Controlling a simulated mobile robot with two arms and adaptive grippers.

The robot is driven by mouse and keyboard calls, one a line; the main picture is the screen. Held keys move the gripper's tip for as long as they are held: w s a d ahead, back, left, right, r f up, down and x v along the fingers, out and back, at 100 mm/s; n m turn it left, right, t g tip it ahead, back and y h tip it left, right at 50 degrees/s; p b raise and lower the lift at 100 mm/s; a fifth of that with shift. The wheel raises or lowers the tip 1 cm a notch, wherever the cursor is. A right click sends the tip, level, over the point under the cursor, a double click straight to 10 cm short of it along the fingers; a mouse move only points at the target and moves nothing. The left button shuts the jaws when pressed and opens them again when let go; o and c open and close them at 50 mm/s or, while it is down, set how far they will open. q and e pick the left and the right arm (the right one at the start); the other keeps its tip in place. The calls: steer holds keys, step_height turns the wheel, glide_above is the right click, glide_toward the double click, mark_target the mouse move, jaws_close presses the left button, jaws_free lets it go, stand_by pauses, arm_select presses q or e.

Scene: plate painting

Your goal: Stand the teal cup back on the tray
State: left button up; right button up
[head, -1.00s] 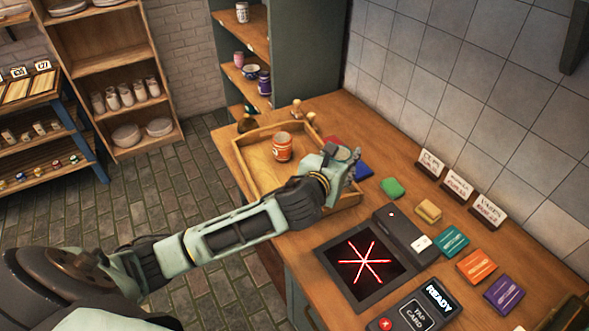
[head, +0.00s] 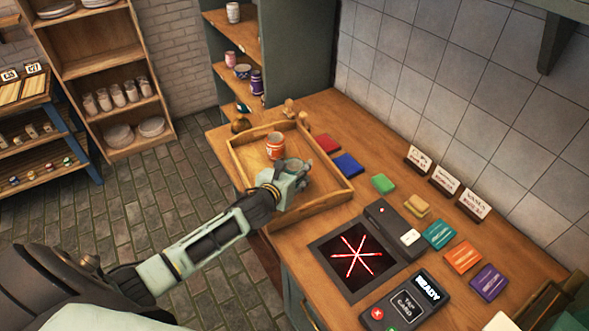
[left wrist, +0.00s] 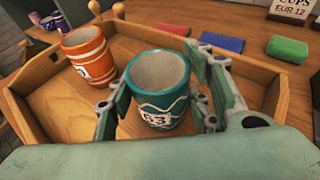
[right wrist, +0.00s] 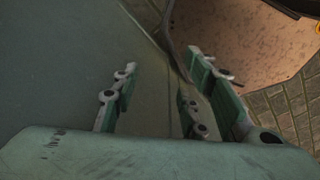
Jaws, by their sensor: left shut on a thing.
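The teal cup (left wrist: 159,90) with white markings and the number 53 is upright between the fingers of my left gripper (left wrist: 160,82), which is shut on it. In the head view my left gripper (head: 294,172) is over the near part of the wooden tray (head: 330,196) and largely hides the cup. I cannot tell whether the cup's base touches the tray. An orange cup (head: 275,146) stands in the tray, left of the teal cup in the left wrist view (left wrist: 87,55), apart from it. My right gripper (right wrist: 160,80) is open and empty.
Red (head: 328,143), blue (head: 347,164) and green (head: 383,184) blocks lie right of the tray. A dark panel with red lines (head: 345,262) and a card reader (head: 408,303) are nearer. The tray's right part is clear.

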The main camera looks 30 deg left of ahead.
arm_select(q)
steer(key=shift+f, duration=0.1)
steer(key=o, duration=1.3)
arm_select(e)
steer(key=shift+s+a+f, duration=0.1)
steer(key=shift+s+a, duration=0.2)
steer(key=shift+s, duration=0.05)
